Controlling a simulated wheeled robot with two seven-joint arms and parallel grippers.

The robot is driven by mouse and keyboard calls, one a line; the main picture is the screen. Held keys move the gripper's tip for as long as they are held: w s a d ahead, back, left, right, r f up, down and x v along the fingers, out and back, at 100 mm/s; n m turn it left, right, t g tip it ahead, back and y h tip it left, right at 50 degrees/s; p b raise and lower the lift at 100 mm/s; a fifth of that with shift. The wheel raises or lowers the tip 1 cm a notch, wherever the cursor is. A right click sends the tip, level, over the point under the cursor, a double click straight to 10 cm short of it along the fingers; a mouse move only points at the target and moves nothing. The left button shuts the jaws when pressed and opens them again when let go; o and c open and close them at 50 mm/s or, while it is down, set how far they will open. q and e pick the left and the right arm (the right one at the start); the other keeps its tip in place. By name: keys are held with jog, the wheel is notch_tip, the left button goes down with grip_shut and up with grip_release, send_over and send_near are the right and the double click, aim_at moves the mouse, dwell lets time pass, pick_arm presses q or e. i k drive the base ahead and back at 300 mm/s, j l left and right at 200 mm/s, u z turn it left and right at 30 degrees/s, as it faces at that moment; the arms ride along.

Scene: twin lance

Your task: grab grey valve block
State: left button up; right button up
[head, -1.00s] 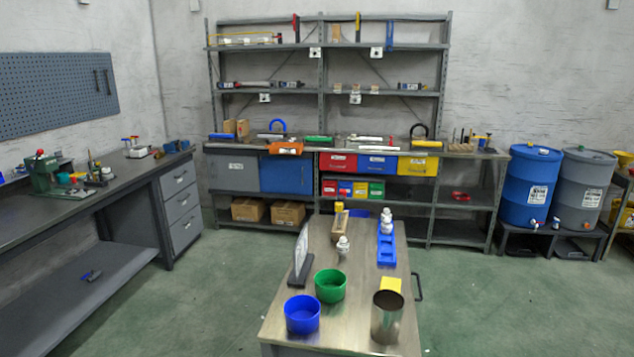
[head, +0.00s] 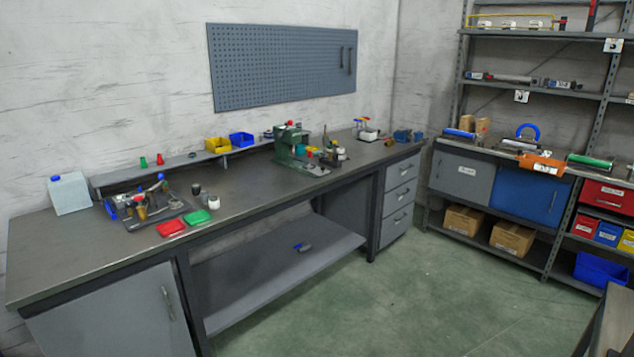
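A small light grey block with blue and red knobs on top (head: 367,133) stands near the far right end of the long workbench, against the wall. It looks like a valve block, but it is too small to be sure. Blue fittings (head: 402,136) sit just to its right. Neither of my grippers is in view.
The long workbench (head: 285,188) runs along the left wall. It carries a green press (head: 290,145), a tool plate (head: 150,212), red (head: 171,228) and green (head: 196,217) trays and a white canister (head: 70,194). Green floor before it is open. A table corner (head: 606,320) shows at lower right.

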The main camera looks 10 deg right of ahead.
aim_at(536, 81)
jog(key=i+j, duration=0.15)
jog(key=i, duration=0.25)
jog(key=i+j+u, duration=0.15)
jog(key=i, duration=0.25)
jog(key=i+l+z, duration=0.15)
jog(key=i+z, duration=0.2)
jog(key=z, duration=0.15)
jog(key=i+z, duration=0.8)
jog(key=z, duration=0.15)
jog(key=i+z, duration=0.25)
jog(key=i, duration=1.6)
jog(key=i+j, duration=0.1)
jog(key=i, duration=0.35)
jog(key=i+j+z, duration=0.15)
jog(key=i, duration=0.3)
jog(key=i+j, duration=0.1)
jog(key=i, duration=0.35)
jog(key=i+l+u, duration=0.15)
jog(key=i+l, duration=0.15)
jog(key=i+l+u, duration=0.1)
jog(key=i+l, duration=0.15)
jog(key=l, duration=0.25)
